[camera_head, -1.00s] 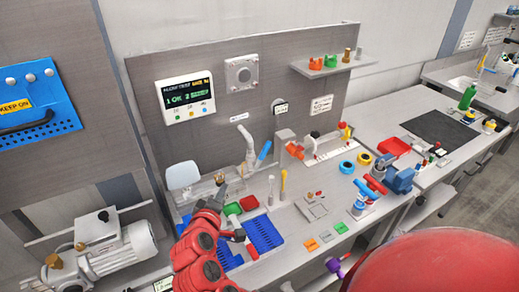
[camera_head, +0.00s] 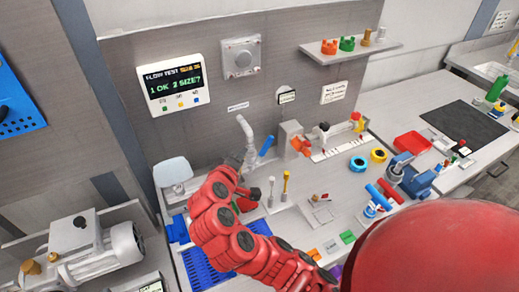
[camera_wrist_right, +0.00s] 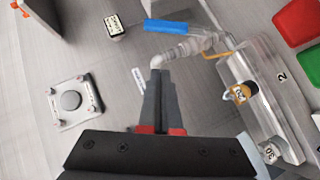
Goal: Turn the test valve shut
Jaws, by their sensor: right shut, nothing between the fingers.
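The valve by the grey bent pipe (camera_head: 247,135) at the back of the bench has a blue lever (camera_head: 266,146) slanting up and to the right. In the right wrist view the blue lever (camera_wrist_right: 166,26) lies beyond the pale pipe (camera_wrist_right: 185,49). My left gripper is not in view.
A blue tray (camera_head: 205,268) lies below my arm.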

